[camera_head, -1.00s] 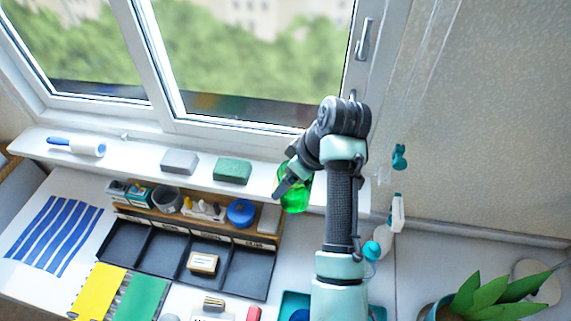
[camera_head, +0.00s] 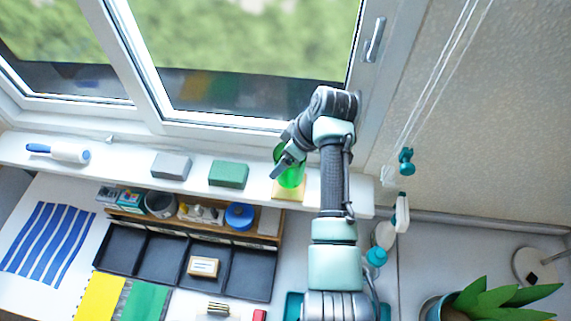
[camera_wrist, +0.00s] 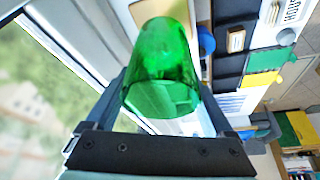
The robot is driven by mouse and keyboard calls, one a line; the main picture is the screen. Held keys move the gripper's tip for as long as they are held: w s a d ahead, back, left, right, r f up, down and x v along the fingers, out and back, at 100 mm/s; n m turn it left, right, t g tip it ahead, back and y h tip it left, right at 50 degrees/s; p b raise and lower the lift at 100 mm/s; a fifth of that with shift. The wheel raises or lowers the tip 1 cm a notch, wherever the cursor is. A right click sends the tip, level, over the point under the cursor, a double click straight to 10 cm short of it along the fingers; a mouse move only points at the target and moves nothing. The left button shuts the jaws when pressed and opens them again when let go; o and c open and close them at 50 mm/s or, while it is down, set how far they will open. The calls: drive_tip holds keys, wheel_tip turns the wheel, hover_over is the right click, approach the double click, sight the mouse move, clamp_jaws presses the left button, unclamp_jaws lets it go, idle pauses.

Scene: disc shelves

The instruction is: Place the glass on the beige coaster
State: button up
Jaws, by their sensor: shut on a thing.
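The green glass (camera_head: 292,178) is held upright or nearly so by my gripper (camera_head: 283,162), at the right part of the window sill. The beige coaster (camera_head: 289,194) lies on the sill, and its front part shows below the glass. The glass overlaps the coaster in the head view; I cannot tell whether its base touches it. In the wrist view, the glass (camera_wrist: 163,70) fills the space between the fingers of my gripper (camera_wrist: 163,98), which is shut on it. The back of the coaster is hidden behind the glass.
A green block (camera_head: 229,174), a grey block (camera_head: 171,166) and a lint roller (camera_head: 60,153) lie on the sill to the left. A wooden rack with a blue round thing (camera_head: 240,215) stands below. A spray bottle (camera_head: 402,213) is on the right.

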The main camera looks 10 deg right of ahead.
drive_tip(key=shift+f, duration=1.7)
drive_tip(key=shift+f, duration=0.1)
drive_tip(key=o, duration=1.6)
drive_tip(key=shift+c, duration=0.2)
drive_tip(key=b+v, duration=0.1)
drive_tip(key=v, duration=1.1)
drive_tip(key=shift+w, duration=0.15)
